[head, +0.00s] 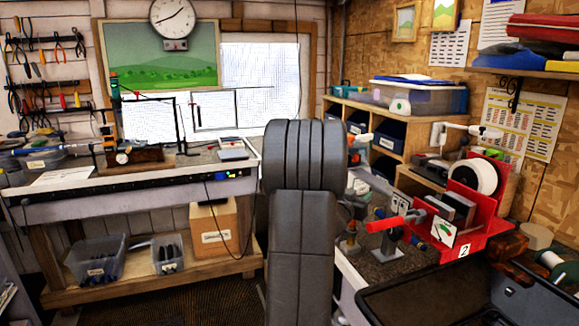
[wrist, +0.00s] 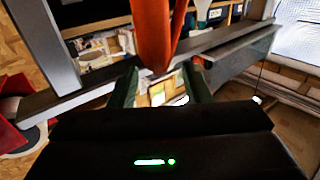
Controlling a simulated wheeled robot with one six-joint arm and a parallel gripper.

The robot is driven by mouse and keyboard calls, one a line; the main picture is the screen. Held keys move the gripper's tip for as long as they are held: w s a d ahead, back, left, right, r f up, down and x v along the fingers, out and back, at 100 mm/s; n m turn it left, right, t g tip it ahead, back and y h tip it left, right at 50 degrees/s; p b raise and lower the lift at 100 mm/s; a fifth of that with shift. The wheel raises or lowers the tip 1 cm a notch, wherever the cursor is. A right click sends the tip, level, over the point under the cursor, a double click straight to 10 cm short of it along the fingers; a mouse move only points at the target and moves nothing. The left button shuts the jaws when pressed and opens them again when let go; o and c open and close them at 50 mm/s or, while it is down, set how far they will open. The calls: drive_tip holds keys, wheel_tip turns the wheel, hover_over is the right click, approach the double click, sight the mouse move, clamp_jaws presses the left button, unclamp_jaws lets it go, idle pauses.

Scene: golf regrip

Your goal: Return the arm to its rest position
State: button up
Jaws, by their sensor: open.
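My own dark grey arm link stands upright in the middle of the head view and hides part of the bench behind it. My gripper (wrist: 159,74) shows in the wrist view, with two dark green fingers apart and a black body with a green light. A tapered orange-red thing (wrist: 152,30) reaches down between the fingertips in the picture. I cannot tell what it is or whether it is close; neither finger is seen closed on it. My gripper cannot be made out in the head view.
The right bench carries a red vise (head: 459,218), a red-handled clamp (head: 387,240) and a white tape roll (head: 474,177). A black open case (head: 420,302) lies front right. The left workbench (head: 110,187) holds tools, with bins (head: 96,262) below. Grey bars (wrist: 75,103) cross the wrist view.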

wheel_tip(320, 180, up, 2)
drive_tip(key=shift+r+p, duration=0.1)
drive_tip(key=shift+p, duration=0.45)
